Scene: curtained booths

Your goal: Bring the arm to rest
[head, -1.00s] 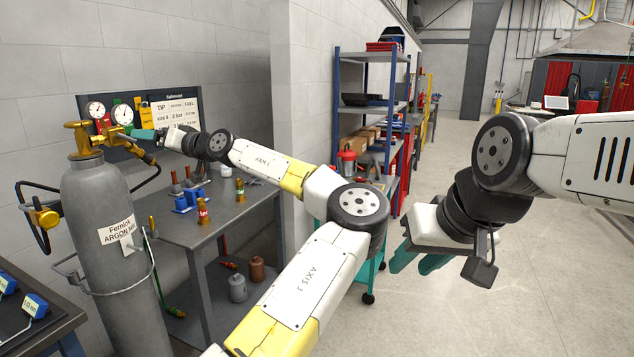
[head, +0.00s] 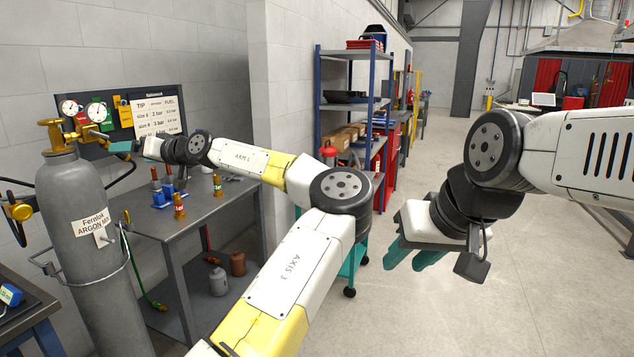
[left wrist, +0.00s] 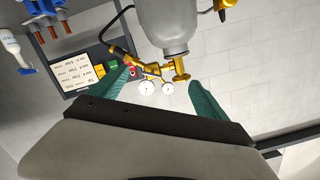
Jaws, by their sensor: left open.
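My left arm reaches toward the back left in the head view. Its gripper (head: 124,146) is to the right of the brass valve (head: 57,134) on a grey argon cylinder (head: 85,210). The left wrist view shows its two teal fingers (left wrist: 156,92) spread wide with nothing held. The brass regulator and two round gauges (left wrist: 147,88) appear between and beyond the fingers; contact cannot be told. My right gripper (head: 414,254) hangs at the right, over the floor, with teal fingers pointing left and downward. Its fingers are partly hidden and their gap is unclear.
A grey workbench (head: 222,205) with small brass and blue fittings stands below my left forearm. A pressure chart board (head: 157,115) is behind the gripper. A blue shelf rack (head: 345,55) stands beyond the wall corner. Open floor (head: 540,290) lies at the right.

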